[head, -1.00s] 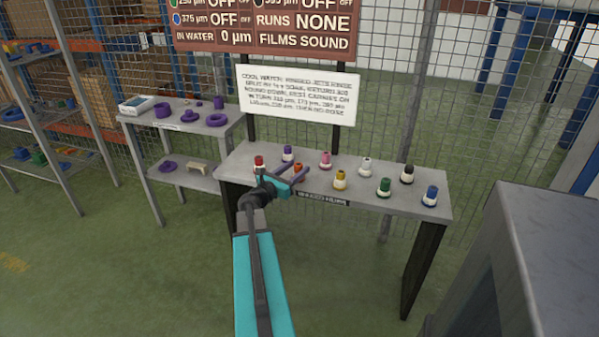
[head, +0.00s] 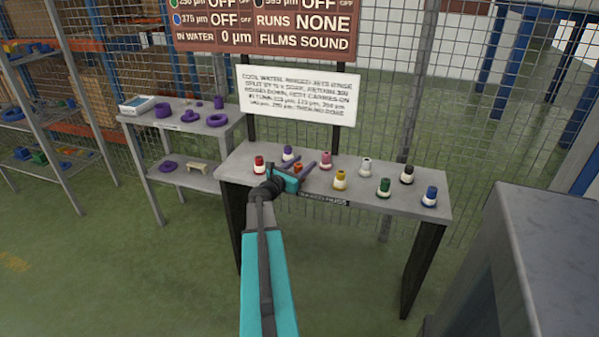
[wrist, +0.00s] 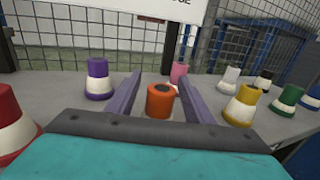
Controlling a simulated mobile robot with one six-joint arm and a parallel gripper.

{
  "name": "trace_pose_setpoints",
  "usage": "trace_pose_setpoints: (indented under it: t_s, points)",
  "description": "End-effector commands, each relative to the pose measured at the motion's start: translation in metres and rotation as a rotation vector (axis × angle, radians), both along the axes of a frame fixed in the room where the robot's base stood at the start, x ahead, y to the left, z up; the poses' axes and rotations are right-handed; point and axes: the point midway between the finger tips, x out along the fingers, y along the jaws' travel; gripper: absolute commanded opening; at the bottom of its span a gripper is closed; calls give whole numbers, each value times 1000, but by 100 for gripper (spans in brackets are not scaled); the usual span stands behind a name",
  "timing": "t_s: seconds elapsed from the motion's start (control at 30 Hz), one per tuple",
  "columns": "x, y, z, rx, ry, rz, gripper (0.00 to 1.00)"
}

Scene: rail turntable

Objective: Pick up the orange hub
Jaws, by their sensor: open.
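The orange hub (wrist: 159,101) is a short orange cylinder with a dark hole in its top. In the wrist view it stands between the two purple fingers of my gripper (wrist: 158,92), with a gap to each finger. In the head view the orange hub (head: 298,168) shows small on the grey bench, partly hidden by my gripper (head: 306,172). My gripper is open and low over the bench top, with its fingers reaching along both sides of the hub. Its lower part is hidden in the wrist view.
A purple-and-white piece (wrist: 98,79) stands left of the fingers, a pink one (wrist: 178,73) just beyond them, a yellow one (wrist: 243,106) to the right. A red one (wrist: 12,125) is near left. A sign (head: 299,95) stands behind the bench (head: 240,168).

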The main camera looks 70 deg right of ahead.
Motion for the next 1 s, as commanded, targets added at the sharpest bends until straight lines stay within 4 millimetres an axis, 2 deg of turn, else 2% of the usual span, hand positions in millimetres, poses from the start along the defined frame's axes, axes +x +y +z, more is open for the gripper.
trace_pose_setpoints:
  t_s: [0.17,0.73,1.0]
  points:
    - [-2,-10,0,0,0,0,47]
    - [-3,-10,0,0,0,0,47]
    - [-3,-10,0,0,0,0,2]
